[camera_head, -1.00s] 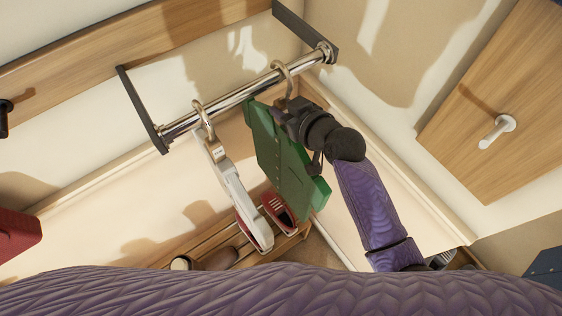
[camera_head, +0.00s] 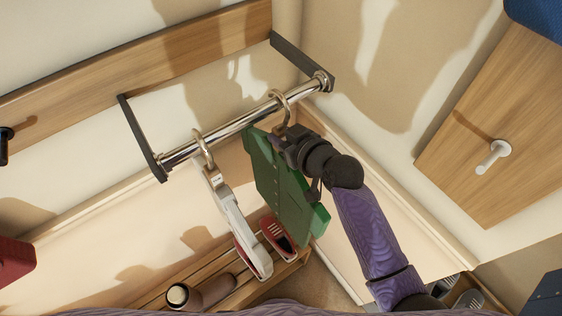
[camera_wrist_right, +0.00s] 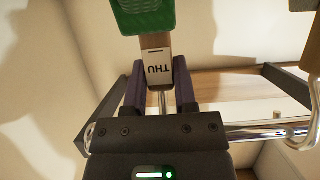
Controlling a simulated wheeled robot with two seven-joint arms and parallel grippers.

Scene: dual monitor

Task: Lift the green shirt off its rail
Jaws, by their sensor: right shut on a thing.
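The green shirt (camera_head: 285,190) hangs below the metal rail (camera_head: 238,126), near the rail's right end. Its hanger hook (camera_head: 281,103) still loops over the rail. My right gripper (camera_head: 281,143) is shut at the top of the shirt, just below the hook. In the right wrist view, the fingers (camera_wrist_right: 159,88) close around the hanger's neck, beside a tag reading THU (camera_wrist_right: 157,66). Part of the green shirt (camera_wrist_right: 143,15) shows above the tag. My left gripper is not in view.
A white garment (camera_head: 232,215) hangs on the rail to the left of the shirt. Dark brackets (camera_head: 142,138) hold both rail ends. A slatted bench (camera_head: 236,282) with shoes stands below.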

